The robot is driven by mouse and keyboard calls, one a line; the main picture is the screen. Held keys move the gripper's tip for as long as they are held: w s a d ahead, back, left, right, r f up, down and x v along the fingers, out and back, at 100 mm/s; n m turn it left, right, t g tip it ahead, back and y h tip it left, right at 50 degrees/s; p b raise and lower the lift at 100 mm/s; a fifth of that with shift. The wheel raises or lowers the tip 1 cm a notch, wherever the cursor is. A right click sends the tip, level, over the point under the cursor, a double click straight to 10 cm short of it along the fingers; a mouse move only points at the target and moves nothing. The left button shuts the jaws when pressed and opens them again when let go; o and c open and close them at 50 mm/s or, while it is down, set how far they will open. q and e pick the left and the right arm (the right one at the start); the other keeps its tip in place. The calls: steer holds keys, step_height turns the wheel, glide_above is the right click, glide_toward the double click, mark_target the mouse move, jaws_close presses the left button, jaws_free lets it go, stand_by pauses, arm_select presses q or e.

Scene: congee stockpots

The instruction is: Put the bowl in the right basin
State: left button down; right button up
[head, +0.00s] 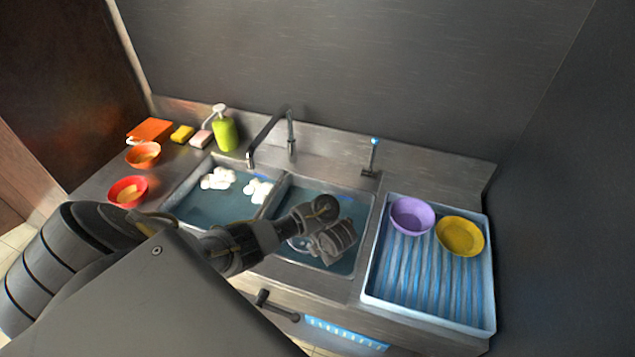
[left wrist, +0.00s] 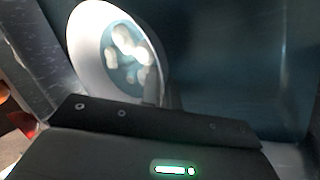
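A white bowl with water and pale foam clumps inside shows in the left wrist view (left wrist: 84,60). In the head view only a pale part of the bowl (head: 297,244) shows beside my gripper, low within the right basin (head: 352,205); the rest is hidden. My left gripper (head: 316,252) reaches down into the right basin. In the left wrist view its dark fingers (left wrist: 162,95) meet the bowl's right rim and appear shut on it. The left basin (head: 205,205) holds water and white foam. My right gripper is in neither view.
A white ribbed tray (head: 405,270) right of the sink holds a purple bowl (head: 411,216) and a yellow bowl (head: 460,236). Faucets (head: 291,140) stand behind the basins. Orange (head: 143,155) and red bowls (head: 127,191), sponges and a green soap bottle (head: 225,133) are at left.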

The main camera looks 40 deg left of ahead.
arm_select(q)
steer(key=shift+f, duration=0.1)
step_height(320, 180, down, 4)
steer(key=b, duration=0.3)
steer(key=shift+w, duration=0.1)
steer(key=shift+b, duration=0.3)
steer(key=c, duration=1.6)
jaws_free()
steer(key=shift+c, duration=0.2)
